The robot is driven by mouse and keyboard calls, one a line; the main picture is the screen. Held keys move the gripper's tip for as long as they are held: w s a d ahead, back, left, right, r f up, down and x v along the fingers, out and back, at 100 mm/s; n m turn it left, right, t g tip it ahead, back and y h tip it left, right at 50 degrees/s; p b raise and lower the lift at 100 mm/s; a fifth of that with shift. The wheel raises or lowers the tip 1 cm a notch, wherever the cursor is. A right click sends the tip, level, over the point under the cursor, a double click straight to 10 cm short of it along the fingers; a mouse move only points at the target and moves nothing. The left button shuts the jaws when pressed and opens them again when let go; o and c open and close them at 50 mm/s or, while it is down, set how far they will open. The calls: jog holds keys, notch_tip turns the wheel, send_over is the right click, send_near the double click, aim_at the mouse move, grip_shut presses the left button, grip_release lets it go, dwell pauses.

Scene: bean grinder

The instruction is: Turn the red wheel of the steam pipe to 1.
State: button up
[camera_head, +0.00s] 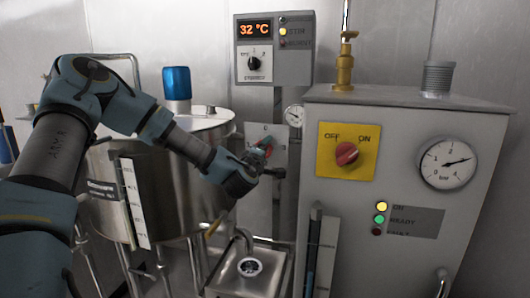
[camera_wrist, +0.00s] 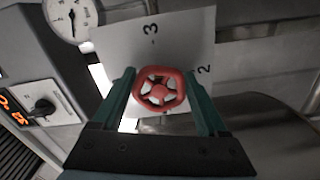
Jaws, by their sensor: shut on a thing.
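The red wheel (camera_wrist: 158,90) of the steam pipe sits between the two green fingers of my gripper (camera_wrist: 160,92) in the wrist view. The gripper is shut on the wheel's rim from both sides. Behind it is a pale scale plate (camera_wrist: 172,50) with the marks 3 and 2 readable, tilted in this view. No 1 can be read, and the wheel's pointer cannot be made out.
A steel tank (camera_head: 190,155) with a blue cap stands left of the plate. A control box reading 32 °C (camera_head: 273,48) hangs above it. A grey boiler cabinet (camera_head: 330,220) with a red switch and a gauge (camera_head: 447,163) stands close on the right. A small sink (camera_head: 215,283) lies below.

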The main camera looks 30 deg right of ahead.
jog(key=o, duration=1.3)
jog(key=b+v, duration=0.1)
jog(key=v, duration=1)
jog(key=shift+w+b, duration=0.1)
jog(key=shift+b, duration=0.3)
